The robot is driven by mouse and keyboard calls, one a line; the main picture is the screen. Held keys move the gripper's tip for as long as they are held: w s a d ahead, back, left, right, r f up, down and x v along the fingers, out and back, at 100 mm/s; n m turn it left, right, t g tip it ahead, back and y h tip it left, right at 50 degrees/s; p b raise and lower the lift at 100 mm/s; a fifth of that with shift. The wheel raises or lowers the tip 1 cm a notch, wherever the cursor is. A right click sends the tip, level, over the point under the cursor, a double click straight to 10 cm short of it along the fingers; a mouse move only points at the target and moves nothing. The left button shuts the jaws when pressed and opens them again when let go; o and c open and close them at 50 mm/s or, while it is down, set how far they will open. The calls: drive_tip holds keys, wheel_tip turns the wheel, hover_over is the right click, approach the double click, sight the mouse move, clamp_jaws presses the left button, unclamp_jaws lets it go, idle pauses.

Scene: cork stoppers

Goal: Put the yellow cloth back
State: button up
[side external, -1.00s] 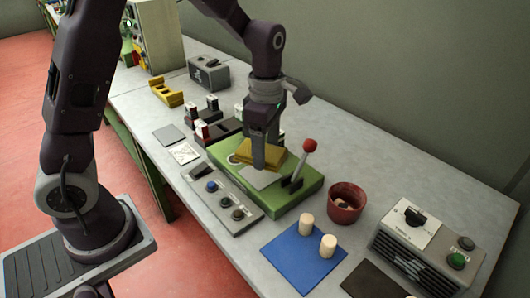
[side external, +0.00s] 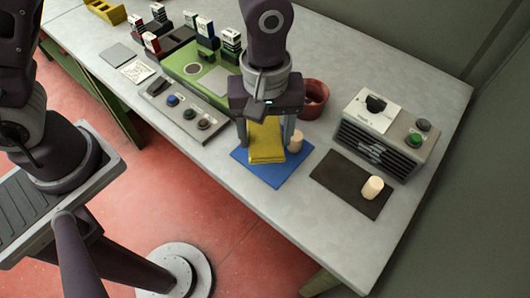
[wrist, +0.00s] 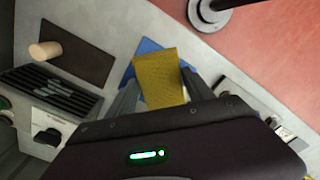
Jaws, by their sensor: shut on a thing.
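The folded yellow cloth (side external: 266,143) is between the fingers of my gripper (side external: 265,135), which is shut on it. It is at the blue mat (side external: 282,176); I cannot tell whether it touches the mat. One pale cork stopper (side external: 296,142) stands on the blue mat, close beside the right finger. Another cork stopper (side external: 373,188) is on the dark mat (side external: 337,183). In the wrist view the cloth (wrist: 160,80) lies between the fingers and covers much of the blue mat (wrist: 146,46). The cork on the dark mat also shows there (wrist: 46,50).
A red pot (side external: 315,95) stands behind my gripper. A grey vented box with knobs (side external: 382,130) is at the right. The green base (side external: 190,68) and a button panel (side external: 185,112) are to the left. The table's front right is clear.

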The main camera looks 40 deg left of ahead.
sight(266, 138)
wheel_tip(266, 138, down, 7)
drive_tip(key=shift+r, duration=0.1)
drive_tip(key=o, duration=1.4)
drive_tip(key=shift+o, duration=0.2)
wheel_tip(266, 138, up, 12)
drive_tip(key=a+r+m+t, duration=0.2)
drive_tip(key=a+r, duration=0.5)
drive_tip(key=s+a+r+m+t, duration=0.1)
drive_tip(key=s+a+r+m, duration=0.2)
drive_tip(key=s+a, duration=0.2)
drive_tip(key=s+a+r+m+t, duration=0.2)
drive_tip(key=s+a+r+m, duration=0.1)
drive_tip(key=s+a, duration=0.3)
drive_tip(key=shift+s+a+m+t, duration=0.15)
drive_tip(key=shift+s+m+t, duration=0.2)
drive_tip(key=shift+s, duration=0.7)
